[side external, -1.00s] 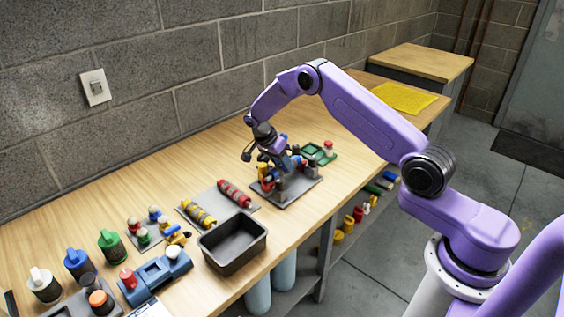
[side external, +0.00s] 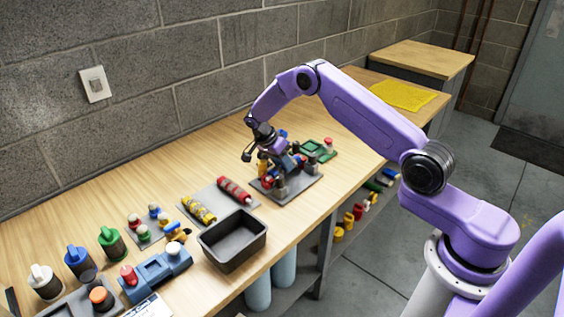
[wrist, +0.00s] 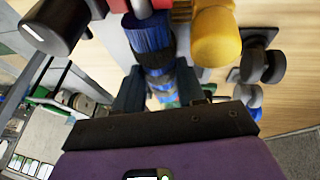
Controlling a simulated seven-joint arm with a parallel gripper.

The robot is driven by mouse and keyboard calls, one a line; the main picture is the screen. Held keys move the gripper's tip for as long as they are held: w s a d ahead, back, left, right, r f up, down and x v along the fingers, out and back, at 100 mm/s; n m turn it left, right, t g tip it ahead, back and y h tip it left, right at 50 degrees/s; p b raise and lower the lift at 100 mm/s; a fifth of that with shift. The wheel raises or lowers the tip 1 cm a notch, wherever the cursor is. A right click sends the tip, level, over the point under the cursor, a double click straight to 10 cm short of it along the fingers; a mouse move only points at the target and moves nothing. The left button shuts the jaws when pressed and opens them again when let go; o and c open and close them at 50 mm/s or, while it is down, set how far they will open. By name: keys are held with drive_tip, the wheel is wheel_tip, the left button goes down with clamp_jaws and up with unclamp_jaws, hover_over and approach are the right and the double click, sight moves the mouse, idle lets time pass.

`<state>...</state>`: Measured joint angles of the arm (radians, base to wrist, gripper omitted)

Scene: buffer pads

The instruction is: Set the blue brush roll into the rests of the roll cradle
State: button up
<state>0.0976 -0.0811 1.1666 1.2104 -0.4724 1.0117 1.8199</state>
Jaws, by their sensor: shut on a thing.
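The blue brush roll (wrist: 152,42) is between the fingers of my gripper (wrist: 158,88) in the wrist view, with blue and dark bristle bands. My gripper is shut on it and also shows in the side external view (side external: 279,160). The roll cradle, a grey plate (side external: 308,184) with upright posts, lies directly below my gripper. In the wrist view, a yellow post (wrist: 216,38) and red parts are close beside the roll's far end. My gripper partly hides the cradle, and I cannot tell whether the roll touches the rests.
A grey plate with red (side external: 235,191) and yellow (side external: 199,211) rolls lies left of the cradle. A black bin (side external: 232,240) stands at the bench's front edge. A green fixture (side external: 320,150) is behind right. The bench towards the wall is clear.

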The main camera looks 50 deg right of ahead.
drive_tip(key=shift+f, duration=0.1)
drive_tip(key=o, duration=1.2)
drive_tip(key=v, duration=1.7)
drive_tip(key=s+a+r+n+t, duration=0.1)
drive_tip(key=s+a+r+n, duration=0.4)
drive_tip(key=a+n, duration=0.25)
drive_tip(key=s+a+r+n+t+y, duration=0.1)
drive_tip(key=s+a+r+n, duration=0.1)
drive_tip(key=s+a+n, duration=0.3)
drive_tip(key=s+a+r+n+y, duration=0.1)
drive_tip(key=s+a+n, duration=0.15)
drive_tip(key=s, duration=0.45)
drive_tip(key=s+d+n+y, duration=0.1)
drive_tip(key=s+d+n, duration=0.2)
drive_tip(key=s+n, duration=0.4)
drive_tip(key=s+d+f+n+y, duration=0.1)
drive_tip(key=s+d+n, duration=0.2)
drive_tip(key=s+n, duration=0.5)
drive_tip(key=s, duration=1.3)
drive_tip(key=shift+d+f+y, duration=0.15)
drive_tip(key=shift+f+y, duration=0.2)
drive_tip(key=shift+y, duration=0.05)
